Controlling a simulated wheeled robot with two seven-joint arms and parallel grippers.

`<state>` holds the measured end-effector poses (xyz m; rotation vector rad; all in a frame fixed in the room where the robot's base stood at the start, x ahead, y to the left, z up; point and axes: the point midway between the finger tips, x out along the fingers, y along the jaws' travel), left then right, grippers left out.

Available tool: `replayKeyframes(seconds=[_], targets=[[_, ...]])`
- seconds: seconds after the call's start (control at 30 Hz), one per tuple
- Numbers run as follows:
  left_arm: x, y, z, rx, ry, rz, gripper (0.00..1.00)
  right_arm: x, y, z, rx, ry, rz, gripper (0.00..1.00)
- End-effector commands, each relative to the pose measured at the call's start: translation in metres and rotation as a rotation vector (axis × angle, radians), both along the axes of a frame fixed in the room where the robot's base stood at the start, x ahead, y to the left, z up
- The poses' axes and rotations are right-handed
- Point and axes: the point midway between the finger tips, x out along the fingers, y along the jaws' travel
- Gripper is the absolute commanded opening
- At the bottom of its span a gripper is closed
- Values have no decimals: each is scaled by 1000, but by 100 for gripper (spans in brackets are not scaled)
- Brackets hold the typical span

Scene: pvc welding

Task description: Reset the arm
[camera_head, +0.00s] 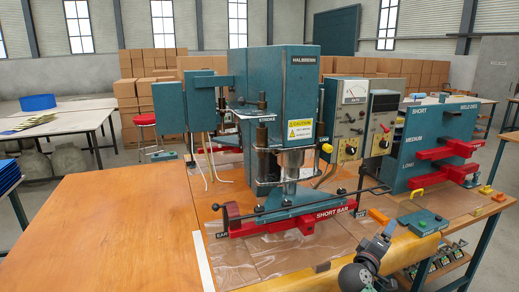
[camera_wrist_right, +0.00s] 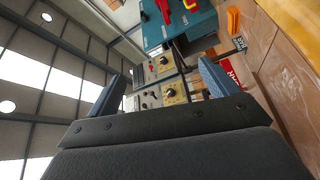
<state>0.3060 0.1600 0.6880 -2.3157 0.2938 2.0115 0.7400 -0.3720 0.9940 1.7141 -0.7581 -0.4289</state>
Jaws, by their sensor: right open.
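My right gripper (camera_head: 386,234) shows at the lower right of the head view, with my dark grey wrist below it. It is over the front right of the table, close to a green control box (camera_head: 423,222). In the right wrist view my right gripper (camera_wrist_right: 160,88) has its two blue fingers spread apart with nothing between them. Past the fingers that view shows the grey control panels (camera_wrist_right: 160,95) and a teal box (camera_wrist_right: 175,22), tilted. My left gripper is in neither view.
A teal welding machine (camera_head: 290,95) stands mid-table with a red bar labelled SHORT BAR (camera_head: 325,212) at its front. A teal rack (camera_head: 425,130) with red bars stands to the right. The wooden table top (camera_head: 110,235) on the left is clear.

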Motion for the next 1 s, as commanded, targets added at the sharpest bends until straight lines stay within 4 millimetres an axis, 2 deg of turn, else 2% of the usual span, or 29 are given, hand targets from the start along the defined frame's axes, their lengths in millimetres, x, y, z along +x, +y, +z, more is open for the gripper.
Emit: replayKeyframes(seconds=[0.17, 0.27, 0.37, 0.5, 0.6, 0.73, 0.8, 1.0], targets=[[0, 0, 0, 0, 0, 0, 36, -37, 21, -64, 451, 57, 5, 86], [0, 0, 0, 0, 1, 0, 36, -66, 43, -103, 681, 132, -3, 86], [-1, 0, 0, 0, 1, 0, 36, -101, 73, -139, 886, 236, -9, 86], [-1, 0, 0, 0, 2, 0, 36, -162, 120, -182, 1112, 423, -3, 86], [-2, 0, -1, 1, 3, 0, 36, -207, 152, -203, 1224, 555, 22, 86], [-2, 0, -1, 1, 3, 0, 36, -256, 182, -221, 1328, 662, 57, 86], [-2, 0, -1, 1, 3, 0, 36, -281, 192, -230, 1365, 701, 57, 86], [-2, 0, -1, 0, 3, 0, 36, -350, 205, -263, 1413, 791, -11, 86]])
